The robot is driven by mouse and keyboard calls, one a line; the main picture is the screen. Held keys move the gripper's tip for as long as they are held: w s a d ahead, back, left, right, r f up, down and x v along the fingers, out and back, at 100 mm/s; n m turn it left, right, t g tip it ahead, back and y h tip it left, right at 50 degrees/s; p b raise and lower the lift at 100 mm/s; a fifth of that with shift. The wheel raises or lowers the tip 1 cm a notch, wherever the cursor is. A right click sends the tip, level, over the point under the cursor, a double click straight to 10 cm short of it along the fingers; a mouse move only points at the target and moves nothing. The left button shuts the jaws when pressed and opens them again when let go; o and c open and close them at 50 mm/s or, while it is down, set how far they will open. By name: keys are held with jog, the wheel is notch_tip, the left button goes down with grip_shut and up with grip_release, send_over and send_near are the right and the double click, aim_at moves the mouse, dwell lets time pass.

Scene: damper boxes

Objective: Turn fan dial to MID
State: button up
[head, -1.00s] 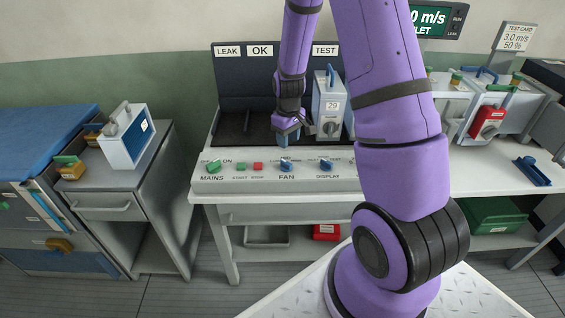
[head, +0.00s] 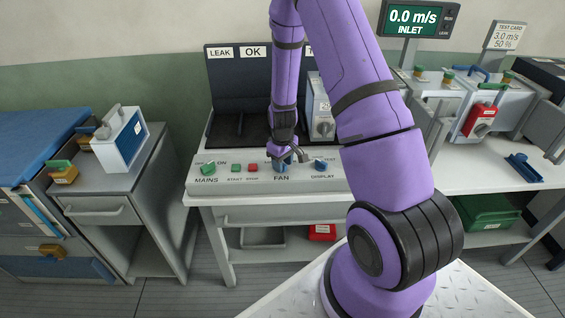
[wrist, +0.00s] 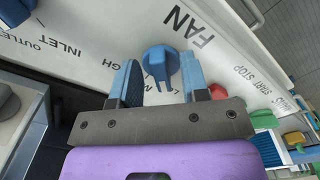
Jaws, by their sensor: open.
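The fan dial (wrist: 160,62) is a blue round knob with a raised grip bar on the pale sloping console, with FAN printed beside it. In the wrist view its bar points down between the fingers. Lettering around it is partly covered, so I cannot tell which setting it points at. My gripper (wrist: 160,79) is open, one blue finger on each side of the dial, with gaps visible. In the head view the gripper (head: 283,161) is right at the dial, largely hiding it.
On the console, the green MAINS switch (head: 208,168) and red stop button (head: 253,168) lie left of the dial. The blue DISPLAY dial (head: 320,165) is close on the right. A box with a grey knob (head: 321,110) stands behind. The inlet screen (head: 413,18) reads 0.0 m/s.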

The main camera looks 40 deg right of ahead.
grip_shut()
jog(key=shift+m, duration=0.4)
jog(key=m, duration=0.3)
jog(key=shift+a+m, duration=0.15)
jog(key=shift+m, duration=0.15)
jog(key=m, duration=0.4)
jog(key=shift+w+a, duration=0.1)
jog(key=shift+m, duration=0.3)
grip_release()
